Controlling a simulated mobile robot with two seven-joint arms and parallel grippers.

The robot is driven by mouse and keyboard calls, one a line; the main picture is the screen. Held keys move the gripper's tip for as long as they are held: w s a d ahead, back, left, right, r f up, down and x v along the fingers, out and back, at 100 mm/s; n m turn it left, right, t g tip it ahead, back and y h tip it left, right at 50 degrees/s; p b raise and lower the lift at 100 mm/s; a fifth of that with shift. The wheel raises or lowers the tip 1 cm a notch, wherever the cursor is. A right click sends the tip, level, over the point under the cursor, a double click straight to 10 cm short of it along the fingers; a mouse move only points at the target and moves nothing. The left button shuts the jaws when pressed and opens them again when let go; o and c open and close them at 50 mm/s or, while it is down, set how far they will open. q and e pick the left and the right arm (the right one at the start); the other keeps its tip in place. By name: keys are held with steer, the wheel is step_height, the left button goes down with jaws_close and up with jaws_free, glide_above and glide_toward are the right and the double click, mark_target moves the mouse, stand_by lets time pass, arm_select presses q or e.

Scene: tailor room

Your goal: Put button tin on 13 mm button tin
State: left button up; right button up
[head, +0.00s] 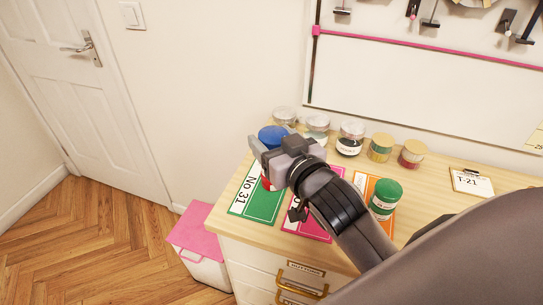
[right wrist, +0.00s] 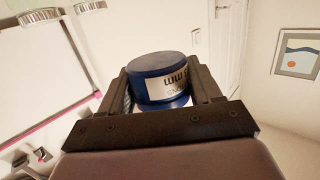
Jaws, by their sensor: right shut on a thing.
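My right gripper (head: 268,150) is shut on a blue tin (head: 272,134). The right wrist view shows the tin (right wrist: 160,75) between both fingers (right wrist: 162,100), with a white label whose printing is upside down; "mm" shows, but the number is not readable. A red-and-white thing, perhaps another tin (head: 266,184), shows just below the gripper over the green No 31 card (head: 262,207); most of it is hidden. I cannot tell whether the blue tin touches it. A green-lidded tin (head: 386,194) stands on an orange card (head: 381,220). My left gripper is not in view.
Several jars stand along the back of the wooden counter (head: 440,192), among them a yellow-lidded jar (head: 381,146) and a red one (head: 412,153). My arm covers part of a pink card (head: 304,226). A T-21 clipboard (head: 471,181) lies at right. A pink-lidded bin (head: 195,230) stands left of the counter.

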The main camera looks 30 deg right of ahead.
mark_target(274, 134)
steer(key=w+d+r, duration=0.2)
steer(key=w+r, duration=0.2)
steer(key=r, duration=0.9)
steer(key=shift+w+d+r, duration=0.15)
steer(key=shift+d+r, duration=0.05)
steer(key=shift+f, duration=0.15)
step_height(274, 134, down, 15)
steer(key=shift+f+b, duration=0.15)
steer(key=shift+b, duration=1.1)
step_height(274, 134, down, 4)
steer(key=shift+f, duration=0.1)
steer(key=shift+f, duration=0.15)
steer(key=o, duration=1.1)
